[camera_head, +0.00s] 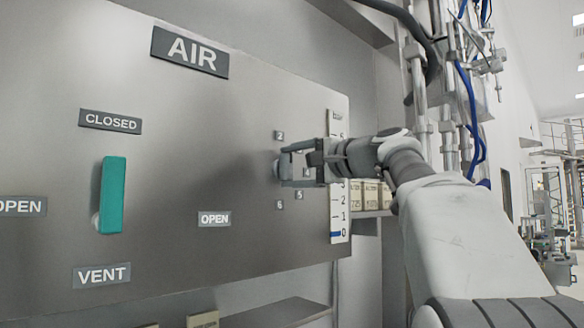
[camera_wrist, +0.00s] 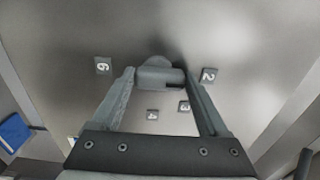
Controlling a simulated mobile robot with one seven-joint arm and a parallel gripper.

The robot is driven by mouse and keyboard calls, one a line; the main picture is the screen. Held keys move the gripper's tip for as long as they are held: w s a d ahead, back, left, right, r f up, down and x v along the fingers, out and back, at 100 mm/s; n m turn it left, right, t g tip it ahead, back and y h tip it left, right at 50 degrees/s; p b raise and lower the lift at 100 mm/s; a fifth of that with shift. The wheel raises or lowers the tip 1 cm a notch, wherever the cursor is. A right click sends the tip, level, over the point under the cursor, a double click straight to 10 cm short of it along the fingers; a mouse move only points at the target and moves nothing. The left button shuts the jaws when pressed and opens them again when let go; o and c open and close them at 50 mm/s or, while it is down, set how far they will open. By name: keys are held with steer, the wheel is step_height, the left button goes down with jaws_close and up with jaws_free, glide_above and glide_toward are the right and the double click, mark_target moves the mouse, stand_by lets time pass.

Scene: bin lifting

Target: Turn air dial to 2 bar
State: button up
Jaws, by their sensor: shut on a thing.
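The grey air dial (camera_wrist: 158,72) shows in the wrist view on the metal panel. My gripper (camera_wrist: 160,82) has one finger on each side of it and is shut on it. In the head view my gripper (camera_head: 288,166) is at the panel's right part and mostly hides the dial. A small "2" plate (camera_head: 280,135) sits above the gripper there; it is right of the dial in the wrist view (camera_wrist: 208,75). A "6" plate (camera_wrist: 103,65) is left of the dial in the wrist view. Where the dial points I cannot tell.
A vertical scale (camera_head: 340,205) at the panel's right edge has a blue band near 0; my gripper and arm hide its middle. A teal vent handle (camera_head: 113,194) stands upright at the left. Pipes and blue hoses (camera_head: 468,90) are behind my arm. A shelf (camera_head: 275,314) is below.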

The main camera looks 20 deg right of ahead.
steer(key=o, duration=1.2)
steer(key=shift+o, duration=0.2)
steer(key=b+v, duration=0.2)
steer(key=v, duration=1.5)
steer(key=shift+s, duration=0.2)
steer(key=shift+d, duration=0.15)
